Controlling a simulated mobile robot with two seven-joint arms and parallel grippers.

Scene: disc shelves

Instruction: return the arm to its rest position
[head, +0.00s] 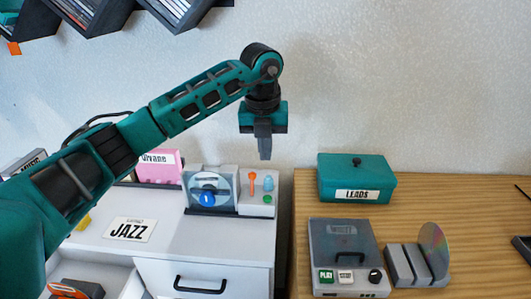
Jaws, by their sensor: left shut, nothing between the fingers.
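My left arm (190,107) comes in from the left, reaches up to its elbow-like bend and points down. Its gripper (264,158) is shut and empty. My right gripper is not in view.
The wooden table (465,215) holds a teal LEADS box (356,178), a grey player (344,255) and a disc (434,250) in a rack. Dark shelves (100,14) hang upper left.

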